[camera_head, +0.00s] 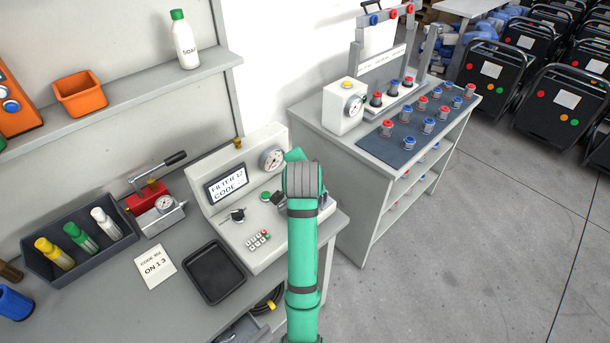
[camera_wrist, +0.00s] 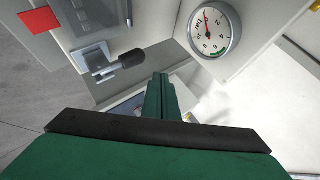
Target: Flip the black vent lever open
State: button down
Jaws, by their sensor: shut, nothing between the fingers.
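A lever with a short black grip (camera_wrist: 130,60) shows in the wrist view, fixed to a grey metal bracket (camera_wrist: 95,58) on the console. The grip lies left of my gripper (camera_wrist: 161,80), with a gap between them in the picture. My gripper's green fingers are shut together with nothing between them. In the head view my green arm reaches over the right end of the grey console (camera_head: 215,205) and hides this lever and most of the gripper. I cannot tell the exact depth between fingertips and lever.
A round pressure gauge (camera_wrist: 213,30) is close to the right of the fingers; it also shows in the head view (camera_head: 272,158). A red part (camera_wrist: 40,20) is at upper left. A black tray (camera_head: 213,272) and a red hand pump (camera_head: 150,197) stand on the bench.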

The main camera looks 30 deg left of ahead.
jog(key=s+a+r, duration=0.1)
jog(key=s+r, duration=0.4)
jog(key=r, duration=0.4)
jog(key=shift+a+r, duration=0.2)
jog(key=shift+a, duration=0.1)
